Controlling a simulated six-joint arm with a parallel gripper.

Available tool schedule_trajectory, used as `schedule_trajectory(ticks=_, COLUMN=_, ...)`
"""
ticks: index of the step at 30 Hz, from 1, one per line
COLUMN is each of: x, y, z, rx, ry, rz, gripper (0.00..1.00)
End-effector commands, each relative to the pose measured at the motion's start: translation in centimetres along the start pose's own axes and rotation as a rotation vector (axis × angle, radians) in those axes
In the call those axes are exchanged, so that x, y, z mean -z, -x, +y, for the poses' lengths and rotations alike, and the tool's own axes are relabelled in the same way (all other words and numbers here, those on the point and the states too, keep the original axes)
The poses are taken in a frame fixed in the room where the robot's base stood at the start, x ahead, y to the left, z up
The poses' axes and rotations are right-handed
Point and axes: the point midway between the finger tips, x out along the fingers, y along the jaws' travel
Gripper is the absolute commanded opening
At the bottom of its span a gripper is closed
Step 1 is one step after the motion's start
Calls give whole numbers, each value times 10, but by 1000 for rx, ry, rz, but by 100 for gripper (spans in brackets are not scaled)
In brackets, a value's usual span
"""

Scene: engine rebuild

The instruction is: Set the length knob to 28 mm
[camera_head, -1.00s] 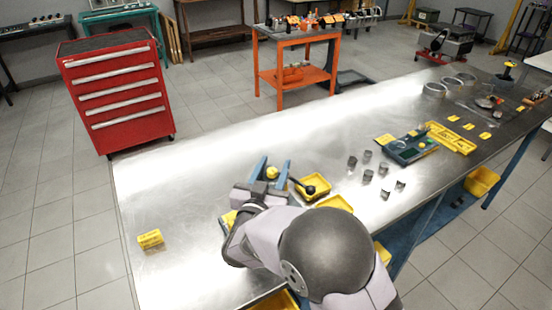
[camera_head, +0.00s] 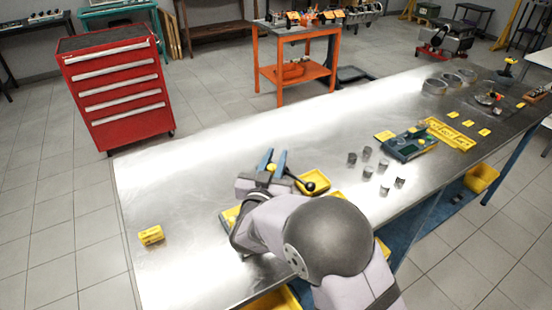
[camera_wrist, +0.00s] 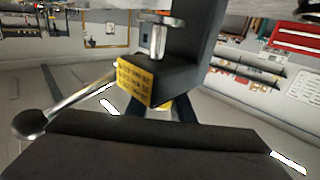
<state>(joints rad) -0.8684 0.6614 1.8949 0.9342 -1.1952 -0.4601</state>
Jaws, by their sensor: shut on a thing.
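My gripper (camera_head: 273,160) has two blue fingers, shut on a small round yellow knob (camera_head: 271,168), which I take to be the length knob. In the wrist view the fingers (camera_wrist: 160,112) are mostly hidden behind a dark block (camera_wrist: 180,75) with a yellow lettered label (camera_wrist: 134,82). A bit of the yellow knob (camera_wrist: 163,104) shows below the block. A metal rod with a dark ball end (camera_wrist: 28,124) runs out to the left of the block; the black ball (camera_head: 308,187) also shows in the head view. No readable length setting shows.
A yellow tray (camera_head: 322,181) lies close to the right of the gripper. Several small grey curved parts (camera_head: 367,171) stand further right, before a green device (camera_head: 405,153). A yellow block (camera_head: 151,236) lies at the left. The bench's back left is clear.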

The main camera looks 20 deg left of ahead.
Motion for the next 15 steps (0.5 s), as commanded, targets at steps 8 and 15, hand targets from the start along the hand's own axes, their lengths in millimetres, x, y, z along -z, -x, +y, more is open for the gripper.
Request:
schedule_trajectory(ticks=8, x=-1, y=-1, z=-5, rx=157, ry=-3, rz=5, gripper=0)
schedule_trajectory(ticks=15, x=1, y=1, z=-8, rx=228, ry=-1, rz=3, gripper=0)
